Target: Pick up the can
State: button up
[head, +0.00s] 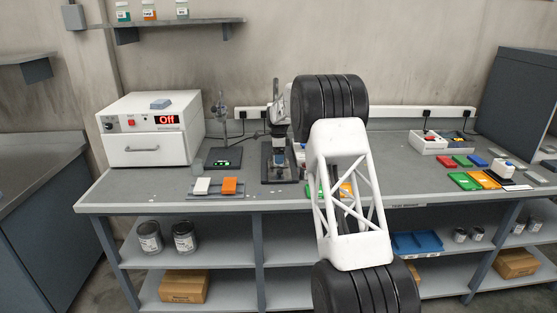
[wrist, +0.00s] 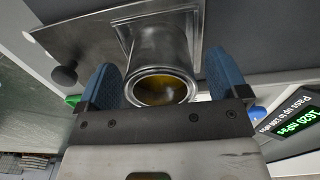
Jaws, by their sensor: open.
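In the wrist view, a round metal can (wrist: 162,46) shows with its open rim toward me and something yellow-brown inside. My gripper (wrist: 163,72) is open, with one blue fingertip on each side of the can. Gaps show between the fingers and the can's rim. The can's far end meets a grey metal plate (wrist: 85,38). In the head view my arm covers part of the bench, and I cannot make out this can or the fingertips clearly there.
A white oven (head: 150,130) reading "Off" stands left on the bench. A dark stand (head: 280,165) is mid-bench, beside a small green-lit device (head: 222,160). A display (wrist: 294,117) reading 1520 mPas is close to my gripper. Paint cans (head: 150,237) sit on the lower shelf.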

jog(key=shift+f, duration=0.6)
jog(key=shift+c, duration=0.2)
jog(key=c, duration=1.1)
jog(key=shift+r, duration=0.2)
jog(key=shift+r, duration=1.4)
jog(key=shift+s+r, duration=0.1)
jog(key=shift+r, duration=0.15)
jog(key=shift+s+d+r, duration=0.25)
jog(key=shift+s+d, duration=0.05)
jog(key=shift+s, duration=2.3)
jog(key=shift+s+d+r, duration=0.2)
jog(key=shift+s+d, duration=0.05)
jog(key=shift+s, duration=2.4)
jog(key=shift+s+d+r, duration=0.25)
jog(key=shift+s+d, duration=0.05)
jog(key=shift+s, duration=2.3)
